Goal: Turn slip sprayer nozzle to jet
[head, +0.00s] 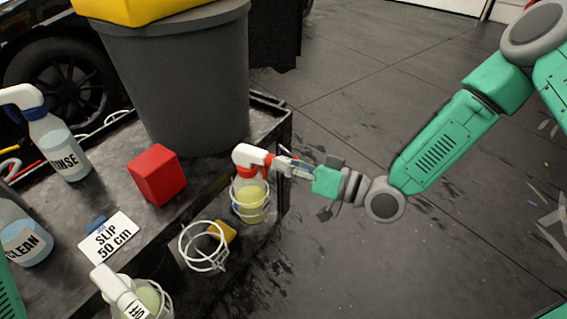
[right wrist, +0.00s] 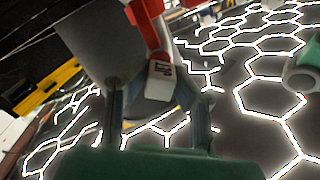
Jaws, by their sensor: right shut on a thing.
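A spray bottle with a white head, red collar and red nozzle part (head: 250,156) stands upright in a wire ring holder at the cart's right edge. It holds yellow-green liquid; no label on it is readable from here. My right gripper (head: 285,165) comes in from the right and is shut on the nozzle end of this sprayer. In the right wrist view, the nozzle's white tip (right wrist: 162,80) with a small red mark shows between my right fingers (right wrist: 158,105). The mark is too small to read. My left gripper is not in view.
A second yellow-green sprayer (head: 124,292), bottles marked RINSE (head: 66,150) and CLEAN (head: 25,240), a red block (head: 156,175), a SLIP 50 cm card (head: 108,238) and an empty wire ring (head: 203,247) are on the cart. A grey bin (head: 190,90) stands behind. Floor at right is clear.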

